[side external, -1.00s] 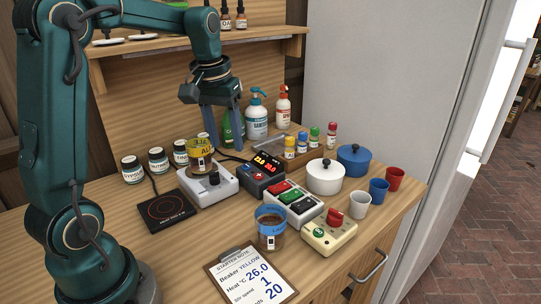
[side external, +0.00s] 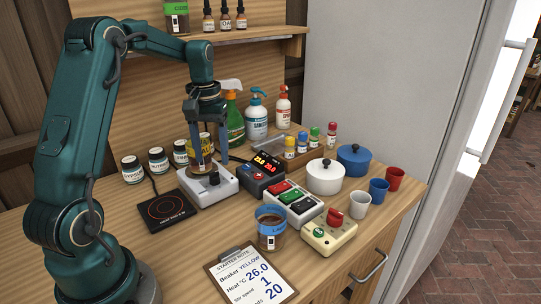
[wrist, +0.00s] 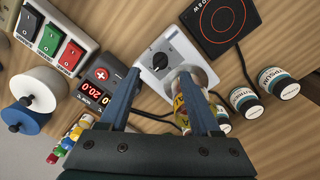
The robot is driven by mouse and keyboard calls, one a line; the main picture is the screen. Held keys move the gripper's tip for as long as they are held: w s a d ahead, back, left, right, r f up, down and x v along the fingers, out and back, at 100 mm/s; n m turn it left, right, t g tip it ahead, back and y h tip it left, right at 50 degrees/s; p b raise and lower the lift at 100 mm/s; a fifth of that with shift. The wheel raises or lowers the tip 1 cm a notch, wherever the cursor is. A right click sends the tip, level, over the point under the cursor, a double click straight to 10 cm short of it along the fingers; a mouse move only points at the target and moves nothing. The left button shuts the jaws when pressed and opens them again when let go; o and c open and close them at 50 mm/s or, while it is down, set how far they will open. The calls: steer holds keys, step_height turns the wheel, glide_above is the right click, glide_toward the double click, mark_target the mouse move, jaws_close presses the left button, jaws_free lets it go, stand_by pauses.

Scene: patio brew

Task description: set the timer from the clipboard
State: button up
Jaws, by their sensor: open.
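The clipboard (side external: 250,278) lies at the table's front; its note reads Beaker YELLOW, Heat °C 26.0, Stir speed 1, and a partly cut-off line with 20. A cream box (side external: 328,232) with a red knob and green button, likely the timer, stands right of it. My gripper (side external: 208,160) is open and points down at the yellow-labelled beaker (side external: 207,143) on the white stirrer (side external: 212,189). In the wrist view (wrist: 160,75) one finger overlaps this beaker (wrist: 184,112); I cannot tell whether the fingers touch it.
A blue-banded beaker (side external: 271,236) of brown liquid stands behind the clipboard. A three-switch box (side external: 294,203) and a controller with lit digits (side external: 262,173) stand mid-table. A black hotplate (side external: 166,209) lies left. A white pot (side external: 324,177), blue pot (side external: 354,158) and several cups stand right.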

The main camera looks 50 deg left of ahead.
mark_target(336, 214)
steer(key=w+d+m, duration=0.1)
steer(key=w+d, duration=0.2)
steer(key=d, duration=0.1)
steer(key=w+d+t+y, duration=0.1)
steer(key=w+d, duration=0.1)
steer(key=d, duration=0.3)
steer(key=w+d+f+m+y, duration=0.1)
steer(key=w+d, duration=0.2)
steer(key=d, duration=0.2)
steer(key=shift+w+d+f+m, duration=0.1)
steer(key=shift+w+m, duration=0.2)
steer(key=d+t, duration=0.1)
steer(key=d, duration=0.3)
steer(key=w+d+m+t, duration=0.1)
steer(key=d, duration=0.3)
steer(key=d+t, duration=0.1)
steer(key=d, duration=0.4)
steer(key=shift+w+f+m, duration=0.15)
steer(key=shift+w+m, duration=0.15)
steer(key=shift+w, duration=0.1)
steer(key=shift+d+f, duration=0.15)
steer(key=shift+f, duration=0.05)
steer(key=shift+x, duration=2.35)
jaws_close()
